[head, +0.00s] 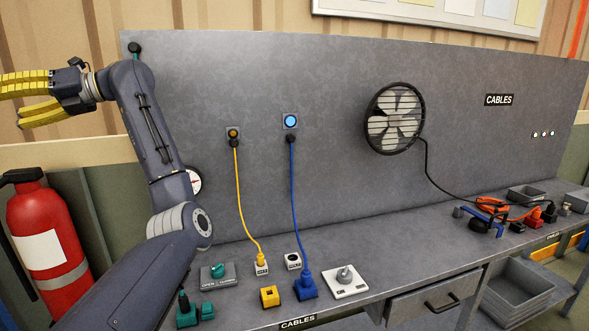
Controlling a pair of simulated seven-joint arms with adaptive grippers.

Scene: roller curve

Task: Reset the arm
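My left arm (145,115) rises from the lower left and bends at the top, in front of the left end of the grey panel. My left gripper (14,106) is at the upper left, pointing left, away from the panel. Its yellow fingers are spread apart with nothing visible between them. One fingertip is cut off by the picture's left edge. My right gripper is not in view.
A red fire extinguisher (45,245) stands below the gripper. The grey panel (320,100) holds a fan (394,118), a yellow cable (241,205) and a blue cable (297,210). Small plugs, sockets and a toggle switch (345,281) sit on the bench.

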